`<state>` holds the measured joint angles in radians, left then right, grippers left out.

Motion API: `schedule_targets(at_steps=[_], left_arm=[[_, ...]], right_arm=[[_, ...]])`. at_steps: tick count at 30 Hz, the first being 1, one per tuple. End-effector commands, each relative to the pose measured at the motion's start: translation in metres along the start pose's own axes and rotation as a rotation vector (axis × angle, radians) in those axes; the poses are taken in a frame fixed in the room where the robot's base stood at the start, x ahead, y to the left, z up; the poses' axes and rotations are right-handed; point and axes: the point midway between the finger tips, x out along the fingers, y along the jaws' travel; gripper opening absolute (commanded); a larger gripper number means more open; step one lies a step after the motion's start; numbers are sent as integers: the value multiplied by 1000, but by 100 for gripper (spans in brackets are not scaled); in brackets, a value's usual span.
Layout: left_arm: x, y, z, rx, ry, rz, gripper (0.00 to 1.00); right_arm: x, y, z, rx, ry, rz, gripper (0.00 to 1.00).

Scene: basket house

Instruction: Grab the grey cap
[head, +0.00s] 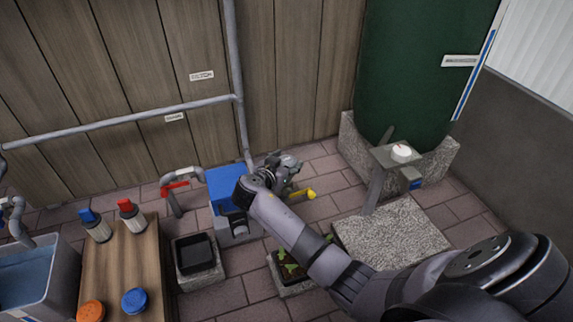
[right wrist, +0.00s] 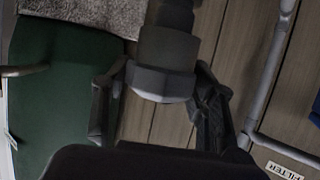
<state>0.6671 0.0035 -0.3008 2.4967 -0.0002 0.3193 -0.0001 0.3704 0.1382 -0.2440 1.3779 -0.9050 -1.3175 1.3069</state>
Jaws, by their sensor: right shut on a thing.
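The grey cap (right wrist: 162,84) shows in the right wrist view as a wide, faceted grey collar. Narrower grey round sections continue above it to the top edge of the picture. My right gripper (right wrist: 160,98) has one dark finger on each side of it and is shut on it. The cap is hard to make out there among the fingers and arm. I cannot tell whether it is still joined to a pipe. My left gripper is not in view.
A blue-topped box (head: 226,184) stands just left of my right wrist. A grey pipe (head: 234,60) runs down the wooden wall behind. A green tank (head: 415,60) stands at right. A wooden bench (head: 115,265) with colored caps is at left. A planter (head: 290,287) lies below my forearm.

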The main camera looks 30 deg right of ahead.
Motion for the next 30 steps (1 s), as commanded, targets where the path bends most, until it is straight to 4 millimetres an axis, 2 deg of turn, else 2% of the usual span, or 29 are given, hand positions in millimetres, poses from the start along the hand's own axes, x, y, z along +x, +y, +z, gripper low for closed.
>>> schedule_targets(at_steps=[5, 12, 17, 23, 30], left_arm=[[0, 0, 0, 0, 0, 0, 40], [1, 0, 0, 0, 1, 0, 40], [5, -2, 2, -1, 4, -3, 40], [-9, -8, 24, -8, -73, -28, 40], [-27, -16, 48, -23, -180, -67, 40]], right_arm=[[0, 0, 0, 0, 0, 0, 25], [-1, 0, -1, 0, 0, 0, 25], [-4, 0, -10, 2, 0, 0, 25], [-16, 0, -40, 4, 1, 0, 25], [-42, -1, -101, 5, 1, -2, 25]])
